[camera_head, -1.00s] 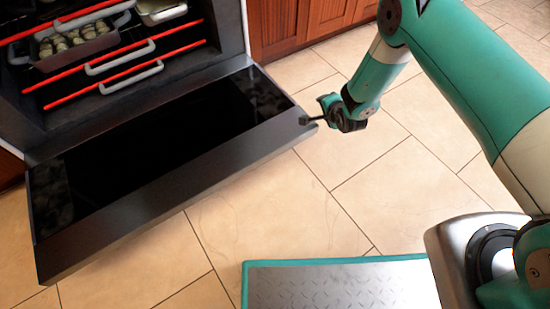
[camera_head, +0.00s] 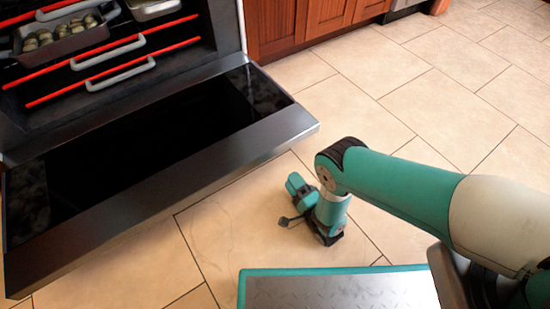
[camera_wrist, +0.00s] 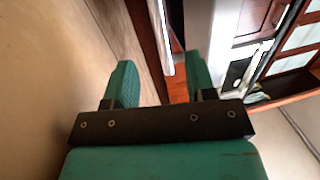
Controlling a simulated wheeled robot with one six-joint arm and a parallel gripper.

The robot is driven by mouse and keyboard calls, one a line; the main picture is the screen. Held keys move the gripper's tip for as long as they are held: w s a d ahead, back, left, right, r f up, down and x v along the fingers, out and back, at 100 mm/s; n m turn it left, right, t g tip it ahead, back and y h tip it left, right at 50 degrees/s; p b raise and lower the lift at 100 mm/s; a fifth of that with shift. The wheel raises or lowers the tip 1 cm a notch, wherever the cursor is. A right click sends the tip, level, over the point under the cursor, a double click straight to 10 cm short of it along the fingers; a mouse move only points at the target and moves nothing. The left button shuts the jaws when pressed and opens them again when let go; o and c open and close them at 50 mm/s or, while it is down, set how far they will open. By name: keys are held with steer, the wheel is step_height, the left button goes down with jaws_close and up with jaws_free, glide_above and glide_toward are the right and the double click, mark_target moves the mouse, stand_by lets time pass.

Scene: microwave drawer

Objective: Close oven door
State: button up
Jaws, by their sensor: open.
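The oven door (camera_head: 190,192) hangs wide open, folded down from the oven's lower front, with its dark glass inner face up. My gripper (camera_head: 289,221) is low over the floor, in front of the door's outer edge and to its right, apart from it in the picture. In the wrist view, my gripper (camera_wrist: 160,80) shows two teal fingers spread apart with nothing between them. The head view shows the gripper small, so its exact height against the door is hard to tell.
The oven cavity holds racks with red front bars (camera_head: 110,85) and a tray (camera_head: 62,42) of round food. Wooden cabinets (camera_head: 290,25) stand behind. Tiled floor (camera_head: 400,95) is open to the right. My base plate is at the bottom.

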steer(key=b+x, duration=0.2)
steer(key=b, duration=0.1)
steer(key=b+x, duration=0.1)
steer(key=b, duration=0.1)
steer(key=shift+w+a+f, duration=0.2)
steer(key=shift+w+f, duration=0.1)
steer(key=shift+w, duration=0.05)
steer(key=b+x, duration=0.2)
steer(key=b, duration=0.3)
steer(key=shift+b, duration=0.4)
steer(key=b+x, duration=0.2)
steer(key=x, duration=0.1)
steer(key=shift+w+a+r, duration=0.25)
steer(key=shift+w, duration=0.05)
steer(key=shift+w+a+r+b, duration=0.3)
steer(key=shift+w+b, duration=0.1)
steer(key=shift+w, duration=0.1)
jaws_close()
